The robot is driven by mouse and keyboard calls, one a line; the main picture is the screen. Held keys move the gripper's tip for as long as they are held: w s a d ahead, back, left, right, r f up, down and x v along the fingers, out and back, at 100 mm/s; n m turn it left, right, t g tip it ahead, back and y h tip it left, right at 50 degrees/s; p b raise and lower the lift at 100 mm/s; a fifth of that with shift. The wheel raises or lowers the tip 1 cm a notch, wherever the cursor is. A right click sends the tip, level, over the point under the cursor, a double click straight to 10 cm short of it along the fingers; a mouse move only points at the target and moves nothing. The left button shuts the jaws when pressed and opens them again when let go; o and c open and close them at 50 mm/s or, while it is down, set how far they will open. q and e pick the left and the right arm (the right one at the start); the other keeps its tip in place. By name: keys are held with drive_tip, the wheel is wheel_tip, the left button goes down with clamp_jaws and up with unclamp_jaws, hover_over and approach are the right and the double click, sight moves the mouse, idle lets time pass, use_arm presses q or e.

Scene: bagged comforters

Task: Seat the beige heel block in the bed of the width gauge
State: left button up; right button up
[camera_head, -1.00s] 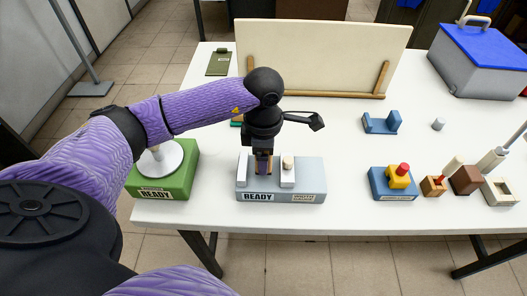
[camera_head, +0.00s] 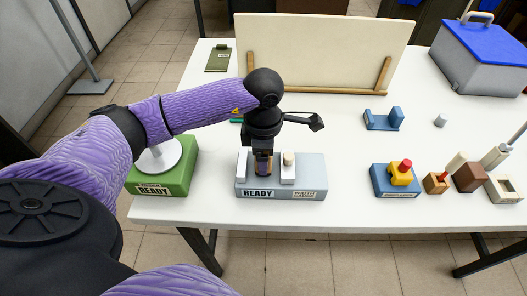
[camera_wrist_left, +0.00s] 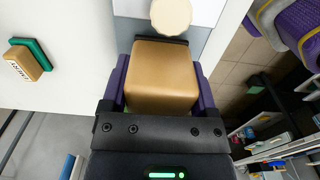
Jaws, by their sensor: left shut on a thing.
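The width gauge (camera_head: 316,174) is a grey-blue base marked READY at the front of the white table, with two upright white jaws and a round pale knob on the right one. My left gripper (camera_head: 263,166) points down between the jaws, shut on the beige heel block (camera_head: 263,158). In the left wrist view the heel block (camera_wrist_left: 163,78) sits between the purple fingers, with the gauge's knob (camera_wrist_left: 171,14) just beyond it. The fingers hide the block's underside, so I cannot tell whether it touches the bed. My right gripper is out of view.
A green base (camera_head: 176,181) marked READY stands left of the gauge. A blue fixture (camera_head: 381,188) with a yellow, red-topped part and small wooden blocks (camera_head: 468,177) stand right. A cream board (camera_head: 320,50) stands behind. White table between gauge and blue fixture is clear.

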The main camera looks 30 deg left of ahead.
use_arm(q)
drive_tip(key=shift+f+b, duration=0.35)
drive_tip(key=shift+f, duration=0.1)
drive_tip(key=o, duration=1.1)
drive_tip(key=shift+o, duration=0.2)
drive_tip(key=shift+r, duration=0.1)
drive_tip(key=shift+r+p, duration=2.75)
drive_tip(key=shift+r, duration=0.7)
wheel_tip(320, 180, up, 10)
drive_tip(key=p, duration=0.1)
